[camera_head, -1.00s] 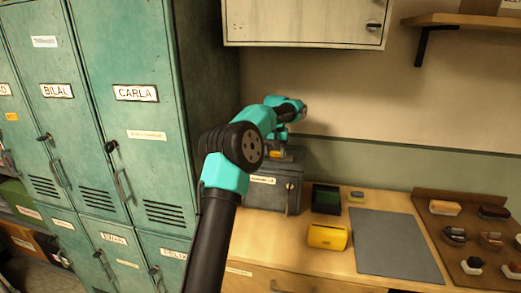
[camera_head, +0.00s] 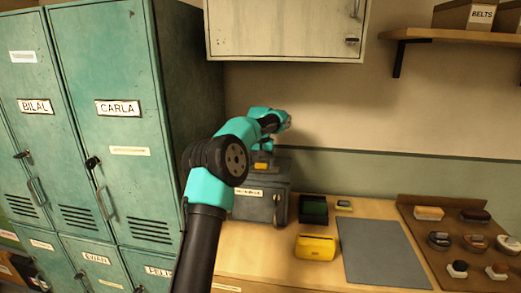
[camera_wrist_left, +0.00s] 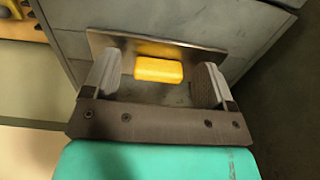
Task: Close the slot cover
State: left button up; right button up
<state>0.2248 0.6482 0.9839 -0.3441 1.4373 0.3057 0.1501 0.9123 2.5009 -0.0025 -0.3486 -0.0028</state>
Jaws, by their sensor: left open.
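A grey metal box (camera_head: 260,206) with a label and a latch on its front stands on the wooden counter beside the lockers. A small yellow grip (camera_wrist_left: 158,70) sits on a flat metal plate (camera_wrist_left: 112,42) on top of the box; I take this plate for the slot cover. My left gripper (camera_wrist_left: 153,72) is open, with one finger on each side of the yellow grip and visible gaps between. In the head view my left arm reaches over the box, and the yellow grip (camera_head: 261,166) shows just under the gripper. Whether the slot is uncovered is hidden.
Teal lockers (camera_head: 115,150) stand left of the box. Right of it on the counter are a dark green tray (camera_head: 313,210), a yellow case (camera_head: 316,248) and a grey mat (camera_head: 380,250). A brown board (camera_head: 420,225) holds several brushes. A wall cabinet (camera_head: 280,30) hangs above.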

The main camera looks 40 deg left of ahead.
aim_at(261, 170)
pick_arm(q)
notch_tip(261, 170, up, 11)
jog(key=shift+r, duration=0.2)
dwell(0.5)
dwell(0.4)
